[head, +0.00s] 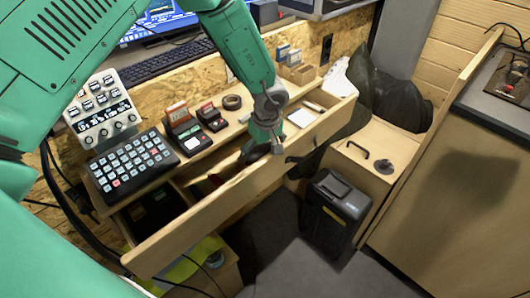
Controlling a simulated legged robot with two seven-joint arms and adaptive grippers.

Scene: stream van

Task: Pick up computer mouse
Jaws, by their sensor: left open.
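My left gripper (263,148) hangs fingers-down over the long open wooden drawer (205,218), near its middle. It is open, and I see nothing held in it. I cannot pick out the computer mouse with certainty; the arm and the drawer's front board hide part of the drawer's inside. Dark, unclear items lie in the drawer around the gripper. My right gripper is not in view.
A black button panel (131,167), a white control panel (100,107), card boxes (184,130) and a tape roll (232,102) line the desk. A keyboard (165,63) lies behind. A black case (335,212) stands right of the drawer, beside a wooden box (359,158).

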